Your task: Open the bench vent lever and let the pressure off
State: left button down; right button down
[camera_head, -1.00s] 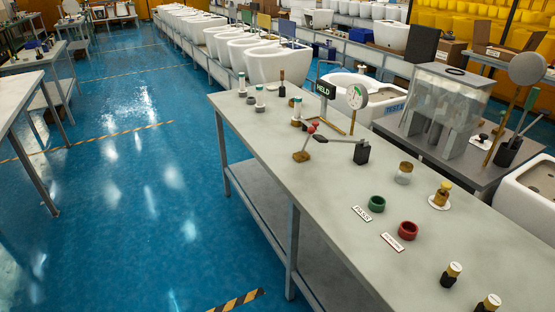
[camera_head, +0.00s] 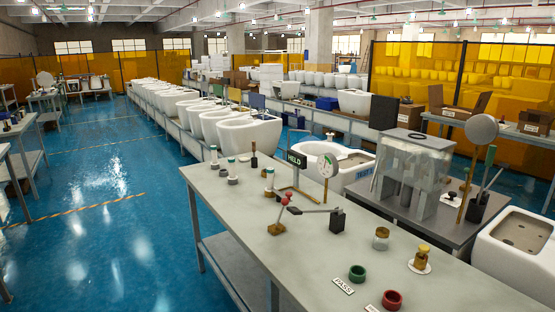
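A small lever (camera_head: 283,211) with a red knob on a brass base stands on the grey bench (camera_head: 240,214), near its middle. A grey bar runs right from beside it to a black block (camera_head: 338,220). I cannot tell which of these is the vent lever. A round white dial gauge (camera_head: 328,165) stands just behind, its needle too small to read surely. A dark sign reading "HELD" (camera_head: 296,159) hangs on a frame beside the gauge. Neither of my grippers is in view.
A green ring (camera_head: 357,273) by a PASS label and a red ring (camera_head: 392,299) sit at the front. Brass fittings (camera_head: 421,261) stand right of the lever, several capped plugs (camera_head: 231,170) at the far left end. A clear tank (camera_head: 410,175) stands behind. Blue floor is free at left.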

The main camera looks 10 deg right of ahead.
aim_at(284, 202)
jog(key=i+j+z, duration=0.8)
jog(key=i+j, duration=0.05)
jog(key=j, duration=0.05)
